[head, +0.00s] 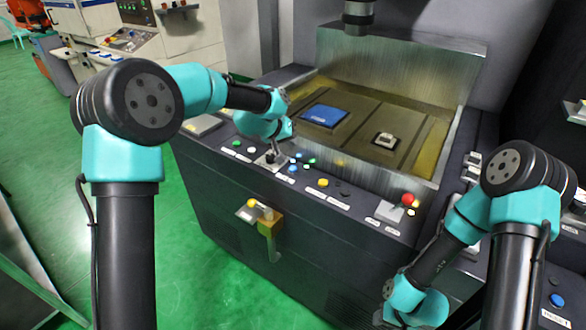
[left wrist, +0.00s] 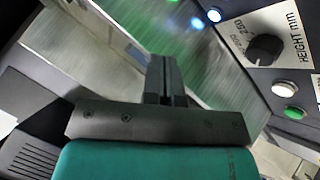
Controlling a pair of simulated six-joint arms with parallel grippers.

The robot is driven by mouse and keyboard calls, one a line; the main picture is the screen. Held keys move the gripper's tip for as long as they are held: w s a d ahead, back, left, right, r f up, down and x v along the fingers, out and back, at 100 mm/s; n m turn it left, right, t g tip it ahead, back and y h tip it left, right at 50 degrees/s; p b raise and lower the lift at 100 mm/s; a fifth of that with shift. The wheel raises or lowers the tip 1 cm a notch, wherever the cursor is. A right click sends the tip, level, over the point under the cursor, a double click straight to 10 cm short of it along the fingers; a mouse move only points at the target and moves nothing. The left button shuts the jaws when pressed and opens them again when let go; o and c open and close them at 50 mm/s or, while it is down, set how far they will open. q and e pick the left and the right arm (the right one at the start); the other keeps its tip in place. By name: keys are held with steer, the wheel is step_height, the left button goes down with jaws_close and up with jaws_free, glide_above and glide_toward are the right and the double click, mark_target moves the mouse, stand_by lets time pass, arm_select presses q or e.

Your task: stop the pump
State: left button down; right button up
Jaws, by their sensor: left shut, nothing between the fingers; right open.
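The control panel (head: 345,200) runs along the front edge of the machine, with several buttons and lamps. Its labels are too small to read in the head view, so I cannot tell which control is the pump's. My left gripper (head: 275,150) is over the panel's left part, close to a black knob (head: 268,160). In the left wrist view its fingers (left wrist: 165,80) are shut and empty. There the black knob (left wrist: 264,48) is marked HEIGHT mm, beside a white button (left wrist: 283,89) and a green button (left wrist: 293,113). My right gripper (head: 380,318) is low at the bottom right, mostly hidden by its wrist.
A red button (head: 408,199) is at the panel's right end, a yellow button (head: 323,182) near its middle. Behind lies a tank with a blue block (head: 325,115) and a small pale part (head: 386,139). A brass-coloured bracket (head: 268,222) juts from the front. Green floor is free at left.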

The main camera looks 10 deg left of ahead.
mark_target(291, 167)
arm_select(q)
steer(key=shift+f, duration=3.7)
steer(key=shift+f, duration=0.25)
steer(key=shift+f, duration=0.2)
steer(key=shift+f, duration=0.45)
steer(key=shift+r, duration=0.9)
steer(key=shift+r, duration=0.1)
steer(key=shift+r, duration=2.4)
